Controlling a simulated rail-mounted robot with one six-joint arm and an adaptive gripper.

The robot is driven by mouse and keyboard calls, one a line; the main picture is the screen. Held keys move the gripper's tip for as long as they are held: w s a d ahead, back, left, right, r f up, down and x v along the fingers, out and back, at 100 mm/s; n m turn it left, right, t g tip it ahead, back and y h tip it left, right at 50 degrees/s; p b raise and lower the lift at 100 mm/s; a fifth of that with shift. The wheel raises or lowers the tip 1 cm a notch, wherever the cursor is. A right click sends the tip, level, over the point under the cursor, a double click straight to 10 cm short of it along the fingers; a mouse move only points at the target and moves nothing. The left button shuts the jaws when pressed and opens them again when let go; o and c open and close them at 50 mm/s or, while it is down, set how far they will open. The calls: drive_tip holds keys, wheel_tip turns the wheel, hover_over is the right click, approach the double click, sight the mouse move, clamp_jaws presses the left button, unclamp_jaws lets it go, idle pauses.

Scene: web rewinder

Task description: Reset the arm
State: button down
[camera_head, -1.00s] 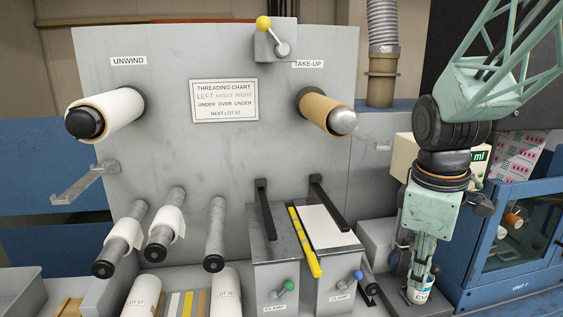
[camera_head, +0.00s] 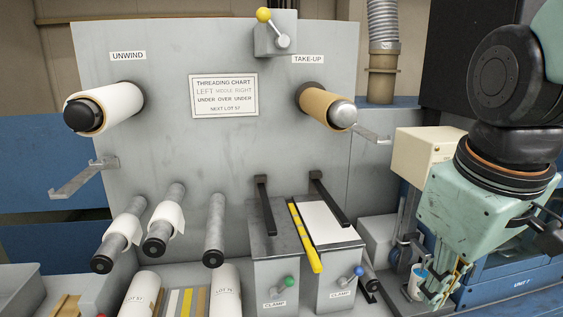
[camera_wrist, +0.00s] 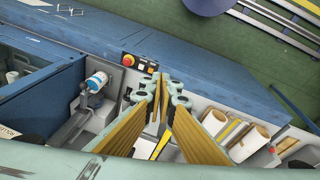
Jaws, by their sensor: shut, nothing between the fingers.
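My arm's wrist covers part of the blue cabinet in the head view.
The grey machine panel carries an unwind roll (camera_head: 108,105) and a take-up roll (camera_head: 324,106). Two black bars (camera_head: 328,198) and rollers (camera_head: 214,230) jut forward. A blue cabinet (camera_head: 510,285) stands at right. The wrist view shows a red button (camera_wrist: 128,60) and green floor.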

drive_tip(key=s+a+r+m+t+b, duration=0.1)
drive_tip(key=s+m, duration=0.3)
drive_tip(key=s, duration=0.5)
drive_tip(key=shift+s+a+r+y, duration=0.15)
drive_tip(key=shift+s+a+y, duration=0.15)
drive_tip(key=shift+a, duration=0.6)
